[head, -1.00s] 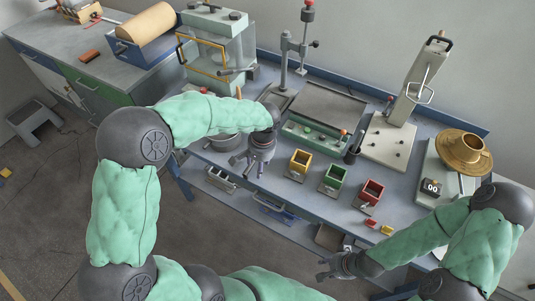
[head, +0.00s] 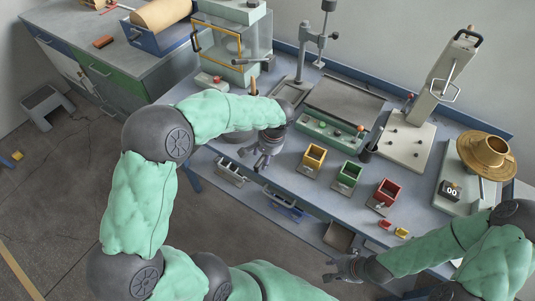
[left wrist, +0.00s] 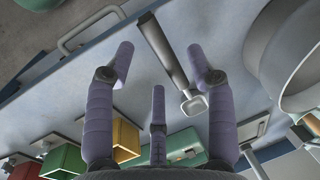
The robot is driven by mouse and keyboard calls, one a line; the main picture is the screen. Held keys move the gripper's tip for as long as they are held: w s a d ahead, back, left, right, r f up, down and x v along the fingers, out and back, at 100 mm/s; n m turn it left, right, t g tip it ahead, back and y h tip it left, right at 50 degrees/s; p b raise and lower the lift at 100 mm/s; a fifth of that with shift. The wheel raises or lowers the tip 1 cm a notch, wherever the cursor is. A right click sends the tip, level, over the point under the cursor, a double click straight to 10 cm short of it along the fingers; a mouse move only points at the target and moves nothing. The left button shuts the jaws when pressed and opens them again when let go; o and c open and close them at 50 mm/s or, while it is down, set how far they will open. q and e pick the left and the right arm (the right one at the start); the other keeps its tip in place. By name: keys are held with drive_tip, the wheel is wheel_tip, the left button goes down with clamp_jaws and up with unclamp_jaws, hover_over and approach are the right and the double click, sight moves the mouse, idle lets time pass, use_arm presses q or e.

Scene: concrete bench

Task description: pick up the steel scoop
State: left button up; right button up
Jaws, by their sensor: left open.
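The steel scoop (left wrist: 190,98) lies on the bench in the left wrist view. Its long dark handle points up between my fingers and its small square bowl is lower right, near the right finger. My left gripper (left wrist: 165,62) is open and empty above it, with the fingers apart on either side of the handle. In the head view my left gripper (head: 266,158) hangs over the bench's front edge area, and I cannot make out the scoop there. My right gripper (head: 343,269) is empty in front of the bench, far from the scoop; its fingers look spread.
A round metal pan (left wrist: 275,60) stands close right of the scoop in the left wrist view. Yellow (head: 312,158), green (head: 347,176) and red (head: 386,192) bins stand along the front of the bench. A grey press plate with a mint base (head: 325,132) is behind.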

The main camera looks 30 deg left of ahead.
sight(263, 159)
use_arm(q)
drive_tip(key=f, duration=0.1)
drive_tip(key=a+f+b, duration=0.1)
drive_tip(key=f, duration=0.1)
drive_tip(key=shift+f, duration=0.25)
clamp_jaws()
drive_tip(key=shift+r, duration=0.15)
drive_tip(key=shift+r, duration=0.25)
drive_tip(key=r+p, duration=0.2)
drive_tip(key=r, duration=0.1)
drive_tip(key=shift+s+d+r, duration=0.1)
drive_tip(key=shift+d+r, duration=0.05)
drive_tip(key=shift+d, duration=0.05)
drive_tip(key=s+d+r+p, duration=0.4)
drive_tip(key=s+d+r, duration=0.4)
drive_tip(key=s+r, duration=0.1)
drive_tip(key=shift+s+d, duration=0.3)
drive_tip(key=shift+s, duration=0.5)
